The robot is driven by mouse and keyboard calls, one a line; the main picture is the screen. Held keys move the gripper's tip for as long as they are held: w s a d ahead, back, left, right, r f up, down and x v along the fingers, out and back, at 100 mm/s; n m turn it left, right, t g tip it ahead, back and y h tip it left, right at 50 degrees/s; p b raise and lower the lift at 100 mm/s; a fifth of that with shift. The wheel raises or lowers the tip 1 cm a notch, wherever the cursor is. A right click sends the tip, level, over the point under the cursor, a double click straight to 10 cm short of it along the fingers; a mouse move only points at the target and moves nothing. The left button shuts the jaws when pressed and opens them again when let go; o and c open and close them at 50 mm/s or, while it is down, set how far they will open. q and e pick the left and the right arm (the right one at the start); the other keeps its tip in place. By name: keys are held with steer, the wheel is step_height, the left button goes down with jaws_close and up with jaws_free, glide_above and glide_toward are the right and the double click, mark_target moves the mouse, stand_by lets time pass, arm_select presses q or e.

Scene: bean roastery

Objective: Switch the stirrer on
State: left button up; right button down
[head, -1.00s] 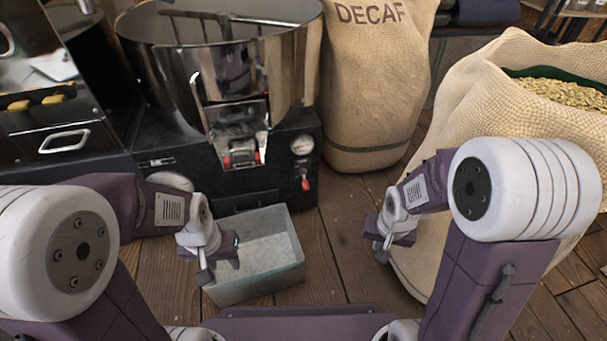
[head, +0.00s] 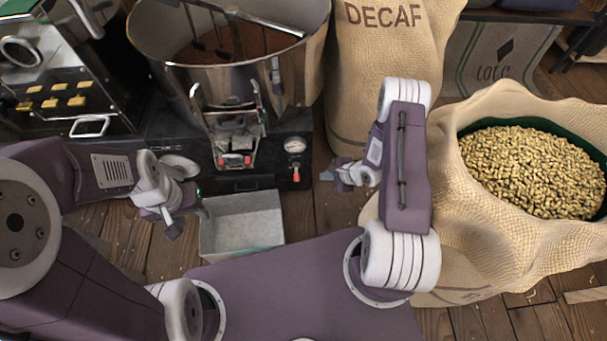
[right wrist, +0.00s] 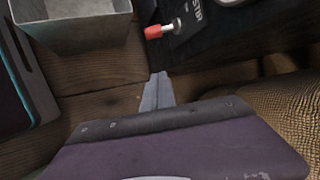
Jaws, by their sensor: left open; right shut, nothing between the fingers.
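The stirrer switch is a small lever with a red tip (head: 296,178) below the round gauge on the black front of the machine. In the right wrist view its red tip (right wrist: 153,32) points left, beside lettering that seems to read STIR. My right gripper (head: 327,175) is shut and empty, a little to the right of the switch and apart from it. In the right wrist view its closed fingertips (right wrist: 160,76) are below the lever. My left gripper (head: 178,222) is open and empty beside the grey bin. The stirrer arms (head: 228,38) show inside the steel drum (head: 170,48).
A grey open bin (head: 242,245) stands on the wooden floor below the machine; its corner shows in the right wrist view (right wrist: 75,38). A DECAF sack (head: 385,60) stands behind my right arm. An open sack of pale beans (head: 470,235) is at the right. A gauge (head: 295,145) sits above the switch.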

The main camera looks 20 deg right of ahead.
mark_target(297, 174)
steer(key=shift+f, duration=0.1)
steer(key=b+x, duration=0.7)
steer(key=x, duration=0.3)
steer(key=a+r, duration=0.1)
steer(key=a+r+b, duration=0.1)
steer(key=a, duration=0.1)
steer(key=shift+s+r, duration=0.4)
